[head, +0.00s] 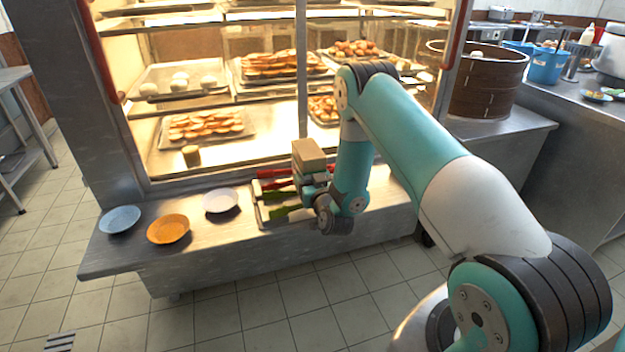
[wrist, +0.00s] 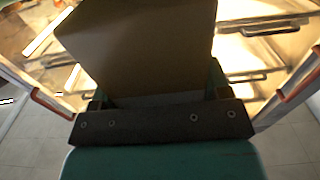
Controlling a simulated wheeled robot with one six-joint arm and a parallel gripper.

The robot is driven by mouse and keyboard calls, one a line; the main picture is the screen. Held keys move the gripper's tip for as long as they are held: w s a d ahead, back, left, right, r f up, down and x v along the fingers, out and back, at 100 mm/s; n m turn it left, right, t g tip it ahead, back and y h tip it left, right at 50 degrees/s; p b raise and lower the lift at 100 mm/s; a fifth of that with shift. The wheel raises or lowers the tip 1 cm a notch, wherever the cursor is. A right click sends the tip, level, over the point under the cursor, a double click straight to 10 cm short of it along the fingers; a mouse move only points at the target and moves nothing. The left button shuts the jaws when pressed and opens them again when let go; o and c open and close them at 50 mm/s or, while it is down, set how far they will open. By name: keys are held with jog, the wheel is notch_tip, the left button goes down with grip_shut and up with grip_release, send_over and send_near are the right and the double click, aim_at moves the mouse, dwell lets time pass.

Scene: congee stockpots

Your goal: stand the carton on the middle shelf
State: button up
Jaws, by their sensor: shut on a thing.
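A tan carton (head: 308,154) is held in my gripper (head: 310,178), above the front counter and in front of the lit display cabinet. In the wrist view the carton (wrist: 140,45) fills the top middle, between the fingers of my gripper (wrist: 160,98), and hides much of the cabinet. The cabinet has several shelves. The middle shelf (head: 218,98) bears a tray of white buns on the left and a tray of pastries further right. My arm covers part of the cabinet's right side.
Below, a shelf holds a pastry tray (head: 204,128) and a small brown item (head: 191,155). Blue (head: 120,219), orange (head: 168,229) and white (head: 221,200) plates and a tray of tongs (head: 262,214) are on the counter. A bamboo steamer (head: 487,82) stands right. A post divides the cabinet front.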

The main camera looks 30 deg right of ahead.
jog(key=shift+f, duration=0.1)
jog(key=shift+f+b, duration=0.3)
jog(key=shift+b, duration=0.05)
jog(key=o, duration=1.2)
